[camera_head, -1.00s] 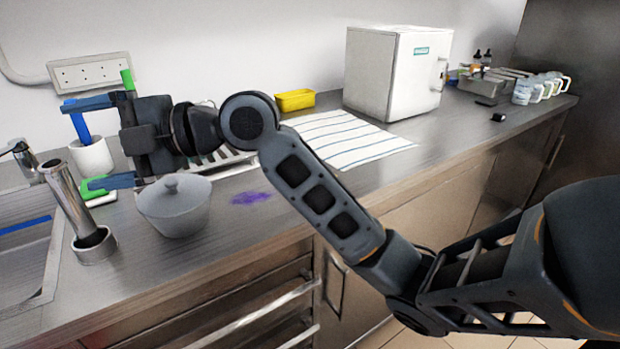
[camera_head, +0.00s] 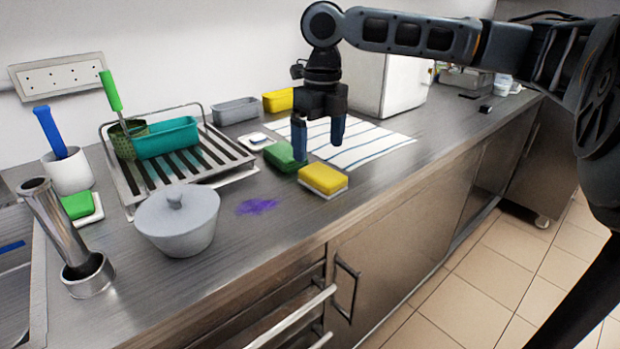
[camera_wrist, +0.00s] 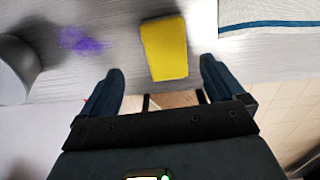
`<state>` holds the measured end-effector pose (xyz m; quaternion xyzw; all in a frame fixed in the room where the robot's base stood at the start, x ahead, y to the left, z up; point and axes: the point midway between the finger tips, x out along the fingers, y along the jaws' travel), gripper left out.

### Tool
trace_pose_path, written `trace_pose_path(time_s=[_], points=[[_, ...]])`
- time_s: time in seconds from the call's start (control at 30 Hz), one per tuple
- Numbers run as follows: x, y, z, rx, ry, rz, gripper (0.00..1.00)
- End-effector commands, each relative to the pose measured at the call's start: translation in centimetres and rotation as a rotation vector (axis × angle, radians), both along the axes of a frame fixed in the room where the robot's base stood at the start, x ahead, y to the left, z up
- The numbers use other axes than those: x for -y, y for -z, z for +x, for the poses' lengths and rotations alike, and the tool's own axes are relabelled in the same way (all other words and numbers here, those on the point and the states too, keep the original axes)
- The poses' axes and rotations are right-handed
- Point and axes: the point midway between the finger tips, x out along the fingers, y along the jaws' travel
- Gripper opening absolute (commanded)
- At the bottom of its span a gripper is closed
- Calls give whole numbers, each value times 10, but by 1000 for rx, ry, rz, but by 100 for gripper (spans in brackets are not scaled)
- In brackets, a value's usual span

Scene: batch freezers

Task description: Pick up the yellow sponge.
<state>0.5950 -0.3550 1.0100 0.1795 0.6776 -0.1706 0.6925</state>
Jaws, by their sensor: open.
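The yellow sponge (camera_head: 323,179) lies flat on the steel counter near its front edge, with a pale underside showing. My gripper (camera_head: 319,150) points down above the counter, open and empty. Its fingers are near the sponge, slightly behind it in the head view. In the wrist view the yellow sponge (camera_wrist: 164,47) lies ahead of the gap between the open fingertips (camera_wrist: 160,75), roughly centred between them. The fingers do not appear to touch it.
A green sponge (camera_head: 285,157) lies just behind and left of the yellow one. A striped cloth (camera_head: 365,147) lies to the right. A lidded grey pot (camera_head: 178,222), a purple stain (camera_head: 256,206) and a dish rack (camera_head: 207,152) with a teal bin (camera_head: 166,138) are to the left.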

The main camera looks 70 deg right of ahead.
Motion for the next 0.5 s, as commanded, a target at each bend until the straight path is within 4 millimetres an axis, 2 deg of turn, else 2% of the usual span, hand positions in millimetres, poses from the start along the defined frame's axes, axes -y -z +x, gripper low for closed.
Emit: trace_pose_path(time_s=[0.1, 0.37, 0.5], points=[[6, 5, -10, -28, -2, -7, 96], [5, 31, -10, -28, -3, -7, 96], [4, 50, -11, -27, -3, -6, 96]])
